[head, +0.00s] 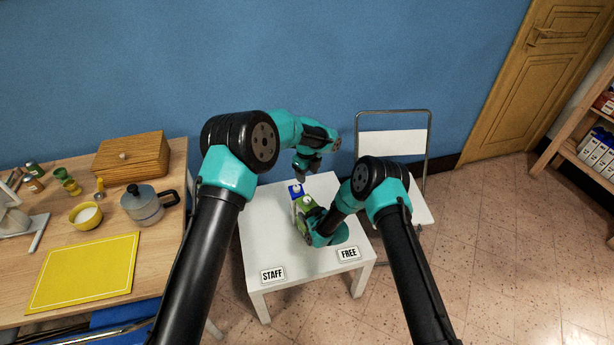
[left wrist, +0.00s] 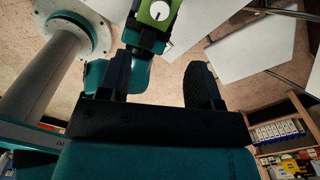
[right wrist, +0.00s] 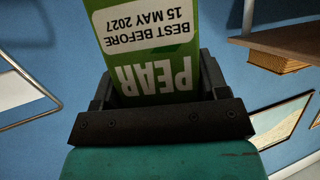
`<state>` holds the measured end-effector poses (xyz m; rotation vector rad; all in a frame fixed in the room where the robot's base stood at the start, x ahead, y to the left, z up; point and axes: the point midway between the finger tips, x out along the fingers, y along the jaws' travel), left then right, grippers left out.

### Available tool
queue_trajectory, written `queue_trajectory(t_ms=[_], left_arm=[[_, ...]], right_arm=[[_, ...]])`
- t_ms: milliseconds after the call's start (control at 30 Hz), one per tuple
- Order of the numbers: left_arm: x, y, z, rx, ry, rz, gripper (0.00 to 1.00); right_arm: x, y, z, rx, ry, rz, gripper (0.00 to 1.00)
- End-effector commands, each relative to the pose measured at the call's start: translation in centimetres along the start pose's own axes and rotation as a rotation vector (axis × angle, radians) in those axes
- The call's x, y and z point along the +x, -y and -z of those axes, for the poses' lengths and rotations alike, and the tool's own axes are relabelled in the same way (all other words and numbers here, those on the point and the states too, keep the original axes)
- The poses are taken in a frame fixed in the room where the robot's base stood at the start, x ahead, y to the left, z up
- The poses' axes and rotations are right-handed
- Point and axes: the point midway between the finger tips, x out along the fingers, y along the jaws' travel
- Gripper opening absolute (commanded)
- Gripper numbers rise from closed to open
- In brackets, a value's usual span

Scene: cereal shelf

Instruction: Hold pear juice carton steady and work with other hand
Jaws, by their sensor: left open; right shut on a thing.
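The pear juice carton is green with a white round cap; in the head view its top (head: 307,202) shows above the white table, partly hidden by my right gripper (head: 305,224). In the right wrist view the carton (right wrist: 165,72) reads PEAR and BEST BEFORE 15 MAY 2027, and my right gripper is shut on its sides. I cannot tell whether its base touches the table. My left gripper (head: 307,175) is open and empty above and behind the carton. In the left wrist view the carton's capped top (left wrist: 146,32) lies beyond the left fingers.
A blue-topped carton (head: 295,189) stands close behind the pear carton. The white table (head: 266,225) has a STAFF label (head: 273,274) and a FREE label (head: 348,254) at its front. A folding chair (head: 422,212) stands right. A wooden table (head: 160,262) with kitchen things is left.

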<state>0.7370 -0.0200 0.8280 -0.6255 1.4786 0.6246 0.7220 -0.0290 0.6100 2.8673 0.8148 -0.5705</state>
Motion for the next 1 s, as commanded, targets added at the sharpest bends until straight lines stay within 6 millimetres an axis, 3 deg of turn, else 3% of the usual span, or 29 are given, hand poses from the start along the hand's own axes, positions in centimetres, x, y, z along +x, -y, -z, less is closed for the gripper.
queue_trajectory(t_ms=[600, 933, 967, 1000], left_arm=[[-4.8, 0.0, 0.0, 0.000, 0.000, 0.001, 0.58], [-5.2, 0.0, 0.0, 0.000, 0.000, -0.001, 0.58], [-5.2, 0.0, 0.0, 0.000, 0.000, -0.001, 0.58], [-5.2, 0.0, 0.0, 0.000, 0.000, -0.001, 0.58]], right_arm=[[0.0, 0.0, 0.0, 0.000, 0.000, 0.000, 0.39], [0.0, 0.0, 0.0, 0.000, 0.000, 0.000, 0.39], [0.0, 0.0, 0.0, 0.000, 0.000, 0.000, 0.69], [0.0, 0.0, 0.0, 0.000, 0.000, 0.000, 0.73]])
